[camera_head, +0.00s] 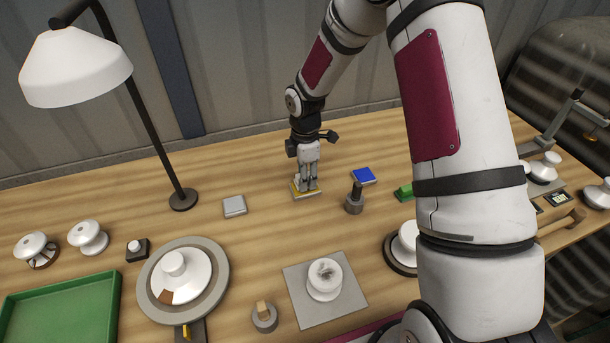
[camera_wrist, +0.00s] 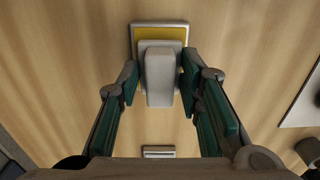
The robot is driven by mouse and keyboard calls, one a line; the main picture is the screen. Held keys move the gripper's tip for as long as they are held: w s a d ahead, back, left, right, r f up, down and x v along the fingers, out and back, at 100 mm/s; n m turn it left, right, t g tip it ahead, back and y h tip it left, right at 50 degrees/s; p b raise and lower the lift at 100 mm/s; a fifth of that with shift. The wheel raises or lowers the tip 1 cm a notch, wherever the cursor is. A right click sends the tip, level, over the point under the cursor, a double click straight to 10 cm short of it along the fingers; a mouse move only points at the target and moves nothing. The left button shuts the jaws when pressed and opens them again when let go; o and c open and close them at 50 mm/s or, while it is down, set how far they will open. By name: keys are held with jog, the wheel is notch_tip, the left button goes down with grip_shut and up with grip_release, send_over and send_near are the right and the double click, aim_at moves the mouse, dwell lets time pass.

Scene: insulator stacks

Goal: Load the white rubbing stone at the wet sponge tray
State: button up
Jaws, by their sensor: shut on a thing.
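The white rubbing stone (camera_wrist: 160,80) is a pale block between my fingers in the wrist view. My gripper (camera_wrist: 158,88) is shut on it, with one finger on each side. The wet sponge tray (camera_wrist: 160,25) is a light-rimmed tray with a yellow sponge, directly beyond and under the stone. In the head view my gripper (camera_head: 307,187) points straight down over the tray (camera_head: 310,195), and its fingers hide most of the stone. The stone overlaps the tray in the wrist view; I cannot tell whether it touches the sponge.
A grey pad (camera_head: 234,206) lies left of the tray and a blue pad (camera_head: 363,175) to its right. A dark-handled tool (camera_head: 354,200) stands close at the front right. A lamp (camera_head: 183,199) stands left. White insulators, including one on a grey plate (camera_head: 300,304), are nearer the front.

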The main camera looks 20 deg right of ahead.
jog(key=shift+f, duration=0.6)
dwell(1.5)
jog(key=shift+r+p, duration=0.6)
jog(key=shift+r, duration=2.95)
jog(key=m, duration=0.2)
jog(key=w+m, duration=0.1)
jog(key=m, duration=0.2)
jog(key=shift+m, duration=0.3)
jog(key=m, duration=0.3)
jog(key=shift+w+m, duration=0.25)
jog(key=shift+m, duration=0.05)
jog(key=m, duration=0.4)
jog(key=w+m, duration=0.1)
jog(key=m, duration=0.3)
jog(key=shift+w+m+b, duration=0.15)
jog(key=shift+m+b, duration=0.25)
